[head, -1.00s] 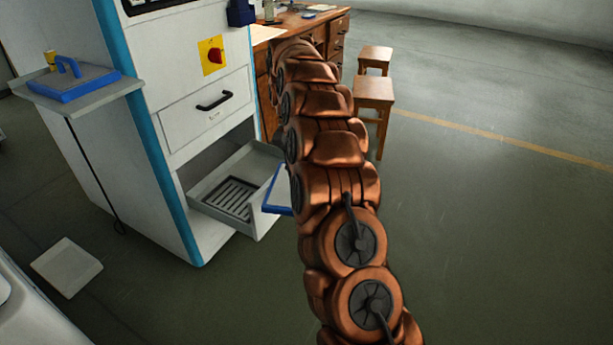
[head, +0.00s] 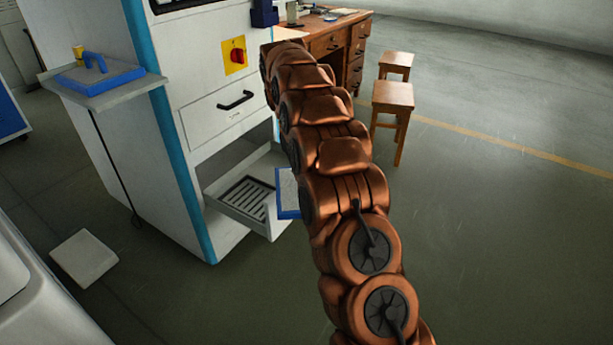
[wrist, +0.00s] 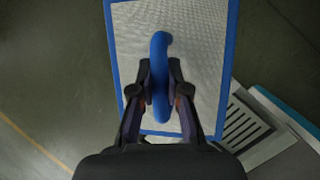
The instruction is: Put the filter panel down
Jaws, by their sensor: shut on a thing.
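The filter panel (wrist: 200,45) is a pale mesh sheet in a blue frame with a blue bar handle (wrist: 159,50). In the wrist view my gripper (wrist: 160,82) is shut on that handle, with a dark finger on each side. In the head view only the panel's left part (head: 288,188) shows, beside the pulled-out tray; my copper arm hides the rest and the gripper. Whether the panel touches the tray cannot be told. A second blue-framed panel with a handle (head: 98,75) lies on the side shelf at left.
The open tray (head: 278,226) with a slotted grate juts from the white machine (head: 215,105); it shows at lower right in the wrist view. A pale slab (head: 84,258) lies on the floor. Two stools (head: 393,95) and a desk (head: 335,40) stand behind. The floor at right is clear.

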